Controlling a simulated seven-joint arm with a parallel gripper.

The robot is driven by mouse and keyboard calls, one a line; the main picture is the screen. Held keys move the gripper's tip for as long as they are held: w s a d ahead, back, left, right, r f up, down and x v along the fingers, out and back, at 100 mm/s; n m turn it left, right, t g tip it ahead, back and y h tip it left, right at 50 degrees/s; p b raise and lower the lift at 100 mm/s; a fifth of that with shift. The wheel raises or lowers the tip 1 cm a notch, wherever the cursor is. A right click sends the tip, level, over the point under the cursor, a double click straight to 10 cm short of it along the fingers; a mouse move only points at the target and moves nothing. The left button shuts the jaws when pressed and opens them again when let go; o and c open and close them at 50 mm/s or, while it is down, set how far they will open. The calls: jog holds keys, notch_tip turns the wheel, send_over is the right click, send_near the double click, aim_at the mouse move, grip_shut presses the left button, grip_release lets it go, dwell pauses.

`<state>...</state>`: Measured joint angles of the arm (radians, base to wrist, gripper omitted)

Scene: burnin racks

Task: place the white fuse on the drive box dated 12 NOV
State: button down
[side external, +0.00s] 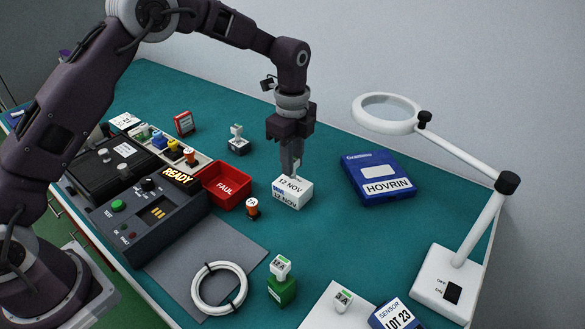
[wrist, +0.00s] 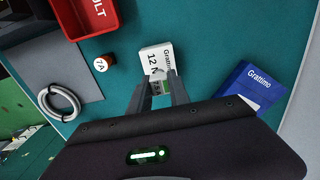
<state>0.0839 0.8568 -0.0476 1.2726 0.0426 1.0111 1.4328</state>
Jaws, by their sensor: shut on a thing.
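The drive box dated 12 NOV (side external: 291,194) is white and stands on the teal bench mat; it also shows in the wrist view (wrist: 152,57), partly covered by my fingers. My gripper (side external: 291,172) points straight down over this box. It is shut on the white fuse (wrist: 159,87), of which a small pale part with a green label shows between the fingers in the wrist view. The fuse is at or just above the box top; I cannot tell if it touches.
A blue HOVRIN box (side external: 378,180) lies right. A magnifier lamp (side external: 460,245) stands further right.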

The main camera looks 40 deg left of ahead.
jog(key=shift+f, duration=0.95)
jog(key=c, duration=1.2)
grip_release()
jog(key=shift+f, duration=0.1)
